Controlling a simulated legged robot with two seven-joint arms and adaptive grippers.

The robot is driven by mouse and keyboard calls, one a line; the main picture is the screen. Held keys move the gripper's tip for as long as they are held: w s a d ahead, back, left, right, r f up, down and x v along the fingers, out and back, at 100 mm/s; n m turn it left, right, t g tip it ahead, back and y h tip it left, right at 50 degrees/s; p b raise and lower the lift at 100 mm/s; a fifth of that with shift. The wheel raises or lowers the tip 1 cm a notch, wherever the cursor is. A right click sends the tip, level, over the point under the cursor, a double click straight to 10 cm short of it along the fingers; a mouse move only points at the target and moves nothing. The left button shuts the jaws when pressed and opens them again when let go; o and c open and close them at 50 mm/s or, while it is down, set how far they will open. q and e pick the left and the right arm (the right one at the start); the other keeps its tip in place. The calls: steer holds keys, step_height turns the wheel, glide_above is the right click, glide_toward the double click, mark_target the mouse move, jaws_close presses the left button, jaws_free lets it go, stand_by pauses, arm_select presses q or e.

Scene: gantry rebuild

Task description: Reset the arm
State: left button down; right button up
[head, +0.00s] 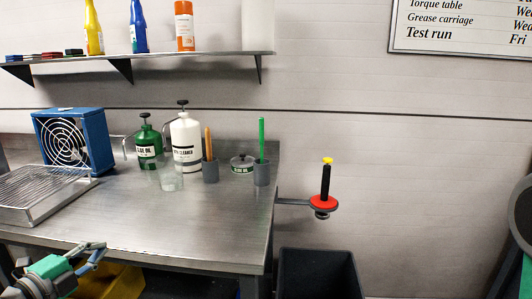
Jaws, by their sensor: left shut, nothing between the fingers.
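My left gripper (97,250) is at the lower left, in front of the metal workbench (225,220) and below the level of its top. Its grey fingers are shut with nothing between them. It touches nothing that I can make out. My right gripper does not show.
On the bench stand a blue fan (72,142), a wire tray (42,190), a green can (147,150), a white bottle (186,140) and grey cups. A red disc holder (323,203) juts from the bench's right side. A dark bin (318,275) stands below; a yellow container (115,281) is under the bench.

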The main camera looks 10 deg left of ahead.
mark_target(116, 253)
arm_select(q)
steer(key=f, duration=0.1)
steer(key=f+n+g, duration=0.1)
steer(key=d+f, duration=0.1)
steer(key=shift+w+g, duration=0.3)
steer(key=s+d+f+n+g, duration=0.4)
steer(key=s+d+f+n, duration=0.1)
steer(key=f, duration=0.3)
steer(key=s+d+f+n+g, duration=0.4)
steer(key=d+f, duration=0.1)
steer(key=f, duration=0.3)
steer(key=s+d+f+n+g+y, duration=0.1)
steer(key=s+d+f+n+g, duration=0.2)
steer(key=s, duration=0.4)
steer(key=s+d+f+n+g, duration=0.3)
steer(key=s+d+n, duration=0.1)
steer(key=s, duration=0.4)
steer(key=shift+d+f+g+y, duration=0.4)
steer(key=shift+a, duration=0.1)
